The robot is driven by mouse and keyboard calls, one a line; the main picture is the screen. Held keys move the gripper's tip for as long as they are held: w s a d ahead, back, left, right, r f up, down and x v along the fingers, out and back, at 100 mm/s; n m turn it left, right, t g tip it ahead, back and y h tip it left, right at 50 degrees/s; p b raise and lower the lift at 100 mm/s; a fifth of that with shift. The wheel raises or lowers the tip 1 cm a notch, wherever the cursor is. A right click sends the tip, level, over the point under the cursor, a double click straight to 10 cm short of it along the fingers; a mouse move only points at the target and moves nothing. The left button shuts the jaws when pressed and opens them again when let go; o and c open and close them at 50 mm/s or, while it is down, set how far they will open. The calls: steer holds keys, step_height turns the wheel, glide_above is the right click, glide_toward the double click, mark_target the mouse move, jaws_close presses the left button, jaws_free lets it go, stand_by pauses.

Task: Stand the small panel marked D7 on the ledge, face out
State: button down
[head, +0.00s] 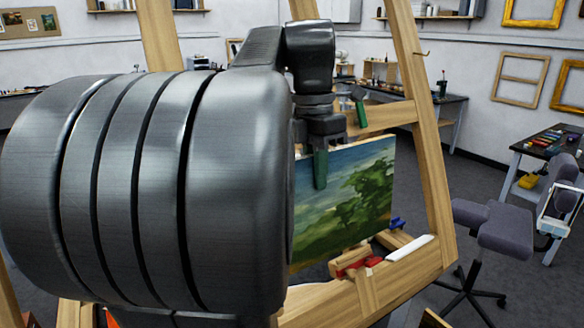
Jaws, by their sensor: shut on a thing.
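A small panel (352,205) painted with a green tree, grassy ground and blue sky is upright at the wooden easel, its painted side toward my camera. My gripper (320,172) points down at the panel's top edge and is shut on it. One green finger lies over the painted face; the other finger's grip behind the panel is hidden. The easel's wooden ledge (318,303) is below. I cannot tell whether the panel's lower edge touches it. My arm hides the panel's left part. No D7 mark is visible.
A red clamp-like piece (357,263), a blue piece (397,223) and a white bar (411,247) are around the panel's lower right. The easel's right upright (425,150) rises close beside the panel. A grey chair (505,228) and a workbench (545,145) are farther right.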

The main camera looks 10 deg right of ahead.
steer(key=shift+w+a+f+b, duration=0.25)
steer(key=shift+w+f+b, duration=0.5)
steer(key=shift+f, duration=0.55)
steer(key=shift+w+a+f+b, duration=0.3)
steer(key=shift+w+f+b, duration=0.45)
steer(key=shift+f, duration=0.55)
steer(key=shift+w+a+f+b, duration=0.25)
steer(key=shift+w+f+b, duration=0.45)
steer(key=shift+f, duration=0.6)
steer(key=shift+s, duration=0.1)
steer(key=c, duration=1.3)
jaws_free()
steer(key=shift+c, duration=0.2)
steer(key=r, duration=0.7)
steer(key=shift+w+a+r+p, duration=0.15)
steer(key=shift+w+r+p, duration=0.05)
steer(key=shift+w+p, duration=0.2)
